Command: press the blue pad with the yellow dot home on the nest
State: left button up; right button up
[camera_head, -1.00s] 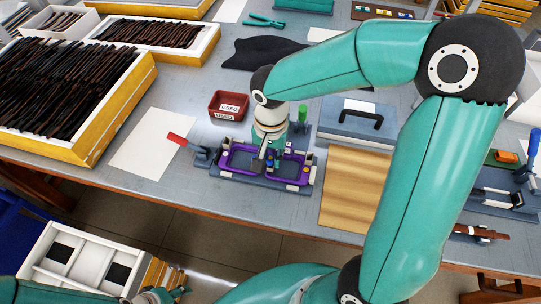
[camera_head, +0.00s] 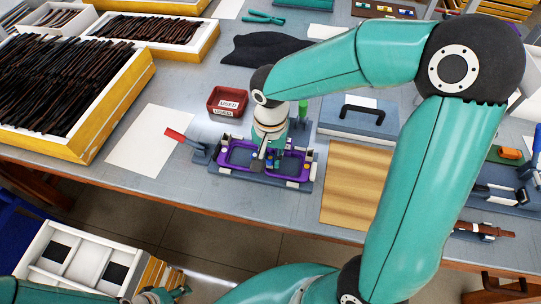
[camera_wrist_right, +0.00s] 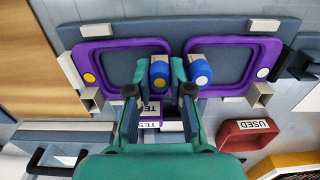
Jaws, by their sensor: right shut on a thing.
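The purple eyeglass frame (camera_head: 222,163) lies across the grey nest (camera_head: 232,181) at the middle of the table's front. It also shows in the right wrist view (camera_wrist_right: 125,43), with a yellow dot on one rim and a white dot on the other. My right gripper (camera_wrist_right: 159,80) is over the bridge, shut on the blue pad with the yellow dot (camera_wrist_right: 159,72). A second blue pad with a white dot (camera_wrist_right: 200,70) sits just beside the right finger. The pad's underside and its seat are hidden. My left gripper (camera_head: 178,292) is at the bottom left, small and partly cut off.
A red bin labelled USED (camera_head: 227,101) stands behind the nest. A red-handled clamp (camera_head: 185,140) is at its left, a wooden board (camera_head: 352,190) at its right, and a grey box with a black handle (camera_head: 358,122) behind right. White paper (camera_head: 148,140) lies at left.

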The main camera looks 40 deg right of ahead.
aim_at(271, 157)
jog(key=o, duration=0.9)
jog(key=shift+c, duration=0.2)
jog(key=shift+r, duration=0.15)
jog(key=shift+w+r, duration=0.1)
jog(key=shift+r, duration=3.7)
